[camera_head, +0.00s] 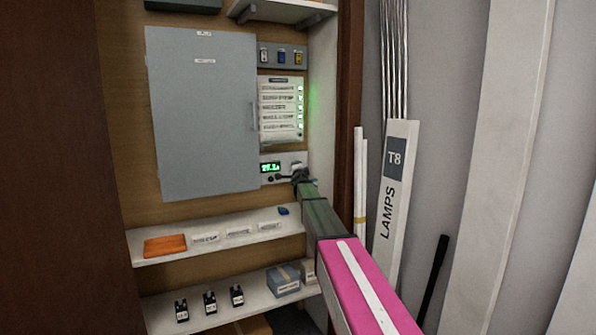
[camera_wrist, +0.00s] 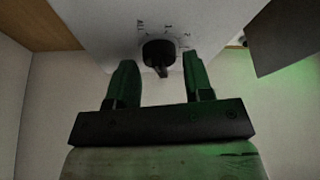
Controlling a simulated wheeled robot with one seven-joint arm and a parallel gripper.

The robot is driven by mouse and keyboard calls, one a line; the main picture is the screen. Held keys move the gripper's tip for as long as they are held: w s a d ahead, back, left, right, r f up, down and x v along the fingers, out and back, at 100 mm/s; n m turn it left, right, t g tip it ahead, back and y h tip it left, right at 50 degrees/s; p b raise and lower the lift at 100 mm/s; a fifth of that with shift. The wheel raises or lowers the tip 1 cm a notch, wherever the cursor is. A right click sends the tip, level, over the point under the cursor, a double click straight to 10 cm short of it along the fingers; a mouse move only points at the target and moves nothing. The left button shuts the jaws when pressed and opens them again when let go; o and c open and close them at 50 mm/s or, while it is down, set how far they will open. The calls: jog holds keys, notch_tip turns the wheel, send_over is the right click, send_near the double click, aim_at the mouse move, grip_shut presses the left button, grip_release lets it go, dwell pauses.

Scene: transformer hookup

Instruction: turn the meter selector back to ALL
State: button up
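The meter selector is a black round knob (camera_wrist: 158,53) on a light panel with marks around it. In the head view my gripper (camera_head: 298,177) is at the meter panel and largely hides the knob. The meter's green display (camera_head: 270,167) is lit, but its text is not clearly readable.
A large grey cabinet door (camera_head: 203,115) is left of the meter. A labelled panel with green lights (camera_head: 281,108) is above it. A white side wall is close on the right.

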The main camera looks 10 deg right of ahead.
jog(key=c, duration=0.6)
jog(key=shift+n+t, duration=0.3)
jog(key=shift+n, duration=0.5)
jog(key=o, duration=0.7)
jog(key=shift+d, duration=0.1)
jog(key=shift+m, duration=0.8)
